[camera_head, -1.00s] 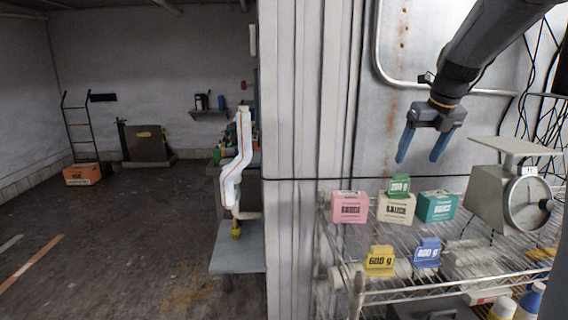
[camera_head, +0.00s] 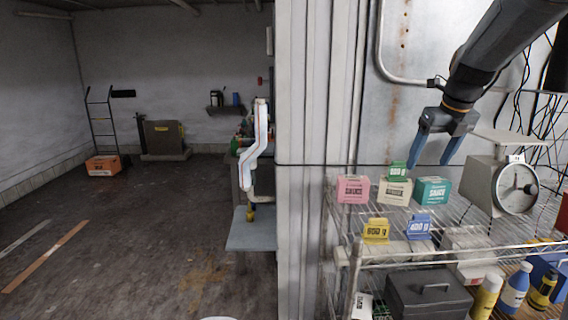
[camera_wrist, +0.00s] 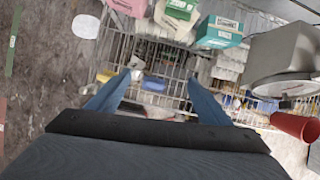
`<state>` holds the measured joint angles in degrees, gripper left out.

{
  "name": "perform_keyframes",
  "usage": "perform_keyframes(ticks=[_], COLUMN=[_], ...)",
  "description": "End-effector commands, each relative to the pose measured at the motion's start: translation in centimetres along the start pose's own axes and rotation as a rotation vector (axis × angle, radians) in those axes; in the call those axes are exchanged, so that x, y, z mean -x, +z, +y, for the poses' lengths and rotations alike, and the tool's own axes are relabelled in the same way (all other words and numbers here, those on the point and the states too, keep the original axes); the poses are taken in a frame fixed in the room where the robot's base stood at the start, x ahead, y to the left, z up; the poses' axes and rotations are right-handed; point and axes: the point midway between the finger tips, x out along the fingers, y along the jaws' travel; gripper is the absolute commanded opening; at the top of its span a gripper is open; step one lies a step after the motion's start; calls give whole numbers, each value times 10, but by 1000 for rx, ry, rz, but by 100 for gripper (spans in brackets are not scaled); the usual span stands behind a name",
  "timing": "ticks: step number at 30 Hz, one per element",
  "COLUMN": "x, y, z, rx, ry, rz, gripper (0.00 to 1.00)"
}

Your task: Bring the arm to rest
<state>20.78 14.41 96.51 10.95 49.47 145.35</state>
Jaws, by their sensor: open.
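My gripper (camera_head: 436,150) hangs from my arm at the upper right of the head view, blue fingers pointing down. It is open and empty, above the wire shelf (camera_head: 480,244). In the wrist view my gripper's two fingers (camera_wrist: 152,97) stand apart with the shelf's wires showing between them. Below it in the head view are a pink box (camera_head: 353,189), a cream box (camera_head: 394,191) and a teal box (camera_head: 432,191).
A dial scale (camera_head: 503,185) stands on the shelf right of my gripper. A dark case (camera_head: 428,295) and several bottles (camera_head: 514,288) are lower down. A wall edge (camera_head: 303,160) separates the shelf from open floor (camera_head: 120,230) at the left. A red cone-shaped thing (camera_wrist: 294,126) shows in the wrist view.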

Motion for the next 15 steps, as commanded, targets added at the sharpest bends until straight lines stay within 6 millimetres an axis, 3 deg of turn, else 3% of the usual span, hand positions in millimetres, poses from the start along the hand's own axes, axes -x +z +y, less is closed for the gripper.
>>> perform_keyframes(ticks=[8, 15], x=[-15, -36], y=[-18, -47], z=[24, 58], rx=[238, 589], ry=[10, 34], rz=[25, 57], gripper=[72, 72])
